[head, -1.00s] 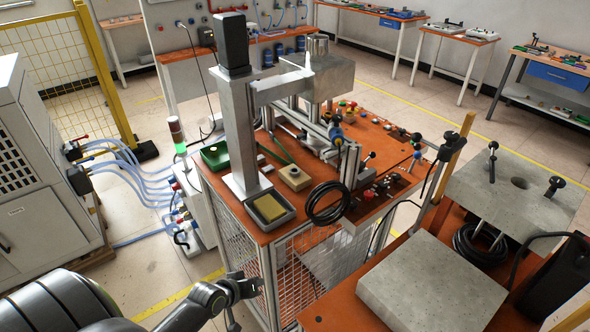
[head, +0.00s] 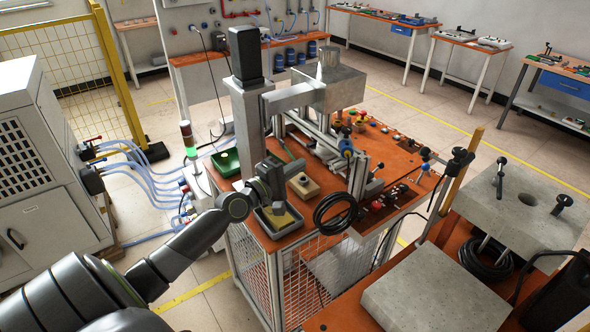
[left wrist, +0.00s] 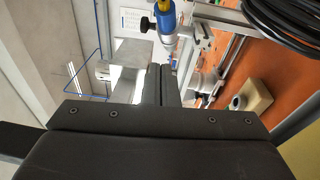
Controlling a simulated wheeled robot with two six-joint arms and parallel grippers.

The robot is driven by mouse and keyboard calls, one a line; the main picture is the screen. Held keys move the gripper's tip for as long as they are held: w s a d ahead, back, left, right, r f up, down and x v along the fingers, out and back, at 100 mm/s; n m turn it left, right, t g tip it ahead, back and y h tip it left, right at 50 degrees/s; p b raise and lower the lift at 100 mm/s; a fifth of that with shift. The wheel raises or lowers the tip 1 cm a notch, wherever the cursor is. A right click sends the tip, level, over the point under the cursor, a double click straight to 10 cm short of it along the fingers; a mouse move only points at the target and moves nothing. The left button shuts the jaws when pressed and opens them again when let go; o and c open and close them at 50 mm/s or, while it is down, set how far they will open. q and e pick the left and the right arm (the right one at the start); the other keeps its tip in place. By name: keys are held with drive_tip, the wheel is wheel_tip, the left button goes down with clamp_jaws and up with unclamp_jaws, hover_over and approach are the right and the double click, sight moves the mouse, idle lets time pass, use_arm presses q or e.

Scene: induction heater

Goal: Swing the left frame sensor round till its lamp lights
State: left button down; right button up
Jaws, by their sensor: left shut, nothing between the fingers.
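A blue sensor (head: 346,146) with a dark end sits on the upright metal frame at the middle of the machine bench. My left gripper (head: 273,176) is in front of the grey column, above the bench's left front. In the left wrist view its fingers (left wrist: 157,84) are together with nothing between them, and they are apart from the sensor. My right gripper is not in view.
The tall grey column (head: 249,120) with its side arm stands close by my left gripper. A black cable coil (head: 335,213) hangs at the bench front. A tray (head: 283,220) and green bin (head: 226,161) are nearby. A grey slab (head: 420,285) lies right front.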

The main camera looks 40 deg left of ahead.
sight(341, 149)
use_arm(q)
drive_tip(key=w+d, duration=0.1)
drive_tip(key=w, duration=0.1)
drive_tip(key=w+d+p, duration=0.1)
drive_tip(key=w+d, duration=0.1)
drive_tip(key=w, duration=0.1)
drive_tip(key=w+d+p, duration=0.1)
drive_tip(key=w, duration=0.2)
drive_tip(key=shift+w+d+r, duration=0.2)
drive_tip(key=shift+d+r, duration=0.1)
drive_tip(key=shift+r, duration=0.05)
drive_tip(key=shift+w+d, duration=0.1)
drive_tip(key=shift+f, duration=0.1)
